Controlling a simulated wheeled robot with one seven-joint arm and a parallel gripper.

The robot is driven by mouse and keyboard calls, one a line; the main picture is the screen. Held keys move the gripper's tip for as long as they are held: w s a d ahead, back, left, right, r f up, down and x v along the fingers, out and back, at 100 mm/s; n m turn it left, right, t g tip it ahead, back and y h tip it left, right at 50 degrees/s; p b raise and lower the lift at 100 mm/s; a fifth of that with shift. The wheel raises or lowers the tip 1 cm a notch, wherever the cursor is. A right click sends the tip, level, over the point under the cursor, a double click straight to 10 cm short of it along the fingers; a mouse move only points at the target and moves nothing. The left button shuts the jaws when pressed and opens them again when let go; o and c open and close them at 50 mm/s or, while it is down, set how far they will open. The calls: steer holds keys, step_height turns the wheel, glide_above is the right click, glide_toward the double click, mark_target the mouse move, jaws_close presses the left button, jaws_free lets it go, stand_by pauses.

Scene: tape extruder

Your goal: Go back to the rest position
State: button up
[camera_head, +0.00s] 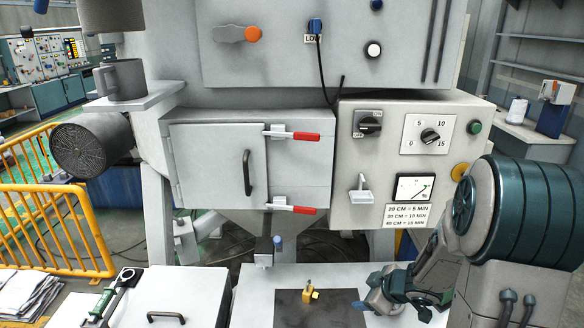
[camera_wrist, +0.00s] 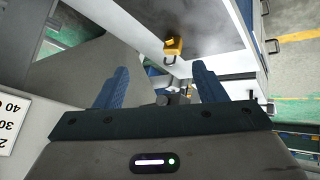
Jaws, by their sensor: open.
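My gripper (camera_wrist: 163,76) is open in the wrist view, with its two blue fingers apart and nothing held between them. In the head view my arm reaches in from the right, and its wrist end is low, over the right side of the white table (camera_head: 255,300). A small yellow padlock-like piece (camera_head: 310,292) stands on the dark plate (camera_head: 290,312), left of my gripper and apart from it. The yellow piece (camera_wrist: 173,46) also shows beyond the fingertips in the wrist view.
The grey machine cabinet (camera_head: 215,165) with red-handled latches stands behind the table. Its control panel (camera_head: 405,150) is right of the cabinet door, close to my arm. A white box (camera_head: 170,290) with a handle is at front left. A yellow railing (camera_head: 60,220) stands at far left.

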steer(key=s+d+r+m+h, duration=0.2)
steer(key=s+r+m+h, duration=0.15)
steer(key=r, duration=0.35)
steer(key=s+d+r+m+h, duration=0.2)
steer(key=d+r+m+h, duration=0.15)
steer(key=r, duration=0.25)
steer(key=s+a+r+m+g+y, duration=0.1)
steer(key=s+a+m, duration=0.1)
steer(key=s+a, duration=0.3)
steer(key=s+a+r+m+g+y, duration=0.2)
steer(key=s+a, duration=0.2)
steer(key=s, duration=0.7)
steer(key=shift+a+r+b, duration=0.2)
steer(key=shift+a+b, duration=0.1)
steer(key=shift+a, duration=0.05)
